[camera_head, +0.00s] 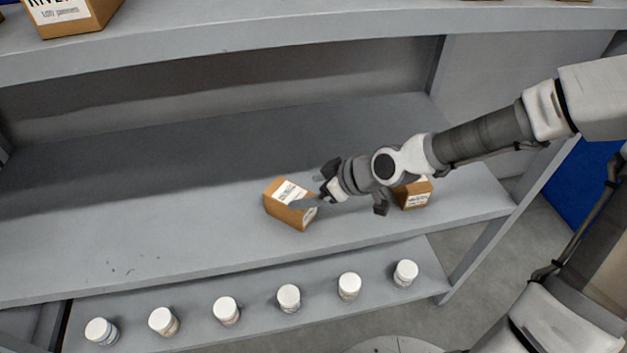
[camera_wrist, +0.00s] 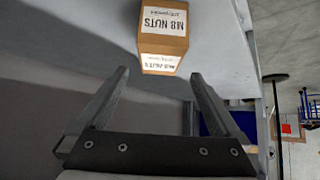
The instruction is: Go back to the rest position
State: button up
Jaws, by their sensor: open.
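My gripper (camera_head: 304,192) is over the middle shelf at its right part, reaching in from the right. In the wrist view its two fingers (camera_wrist: 159,76) stand wide apart with nothing between them. A brown box (camera_head: 276,208) with a white label sits at an angle on the shelf at the fingertips; one finger overlaps it in the head view. In the wrist view a box labelled "M8 NUTS" (camera_wrist: 164,47) lies just past the fingertips. Whether a finger touches it I cannot tell.
A second brown box (camera_head: 415,195) stands behind my wrist, partly hidden by it. The grey middle shelf (camera_head: 130,210) is clear to the left. Several white-capped jars (camera_head: 288,297) line the lower shelf. The upper shelf (camera_head: 250,30) overhangs and holds a box (camera_head: 85,22).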

jog(key=shift+s+d+r, duration=0.2)
jog(key=shift+d+r, duration=0.1)
jog(key=shift+r, duration=0.05)
dwell(0.4)
